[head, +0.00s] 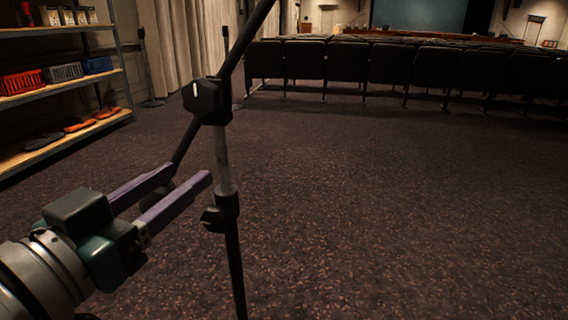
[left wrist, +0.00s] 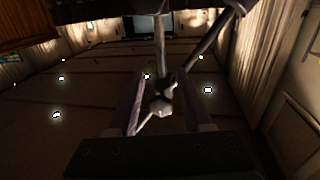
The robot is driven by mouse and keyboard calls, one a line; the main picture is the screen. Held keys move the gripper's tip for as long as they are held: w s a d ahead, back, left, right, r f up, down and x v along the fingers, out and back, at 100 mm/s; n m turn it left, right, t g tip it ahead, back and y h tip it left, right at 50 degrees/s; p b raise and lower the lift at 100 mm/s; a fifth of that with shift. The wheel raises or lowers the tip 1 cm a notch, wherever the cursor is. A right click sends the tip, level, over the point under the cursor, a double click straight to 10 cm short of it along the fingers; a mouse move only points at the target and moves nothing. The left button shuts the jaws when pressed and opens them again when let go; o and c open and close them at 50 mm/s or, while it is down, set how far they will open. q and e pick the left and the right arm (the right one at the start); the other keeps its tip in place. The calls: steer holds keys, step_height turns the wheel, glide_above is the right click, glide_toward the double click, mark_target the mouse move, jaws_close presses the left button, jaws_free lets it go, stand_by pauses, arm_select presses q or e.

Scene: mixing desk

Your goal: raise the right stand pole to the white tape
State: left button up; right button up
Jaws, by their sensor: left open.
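The stand has a grey inner pole (head: 222,160) between a black clutch head (head: 204,98) and a black collar with a knob (head: 221,212). A dark lower tube (head: 236,270) runs down from the collar, and a black boom crosses at the head. A small white mark shows on the clutch head; I cannot tell any white tape on the pole. My left gripper (head: 187,177) is open, its purple fingers pointing at the grey pole below the head. In the left wrist view the pole (left wrist: 160,40) lines up between the fingers; contact is unclear. My right gripper is out of view.
A shelf (head: 60,95) with baskets and shoes stands at the left, beside a pale curtain (head: 185,45). A row of dark seats (head: 350,62) crosses the back. The carpet (head: 400,200) to the right of the stand is clear.

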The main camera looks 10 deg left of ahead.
mark_target(218, 151)
arm_select(q)
steer(key=b+x, duration=0.3)
steer(key=x, duration=0.6)
steer(key=shift+w+f, duration=0.1)
steer(key=shift+w, duration=0.2)
jaws_close()
stand_by(1.1)
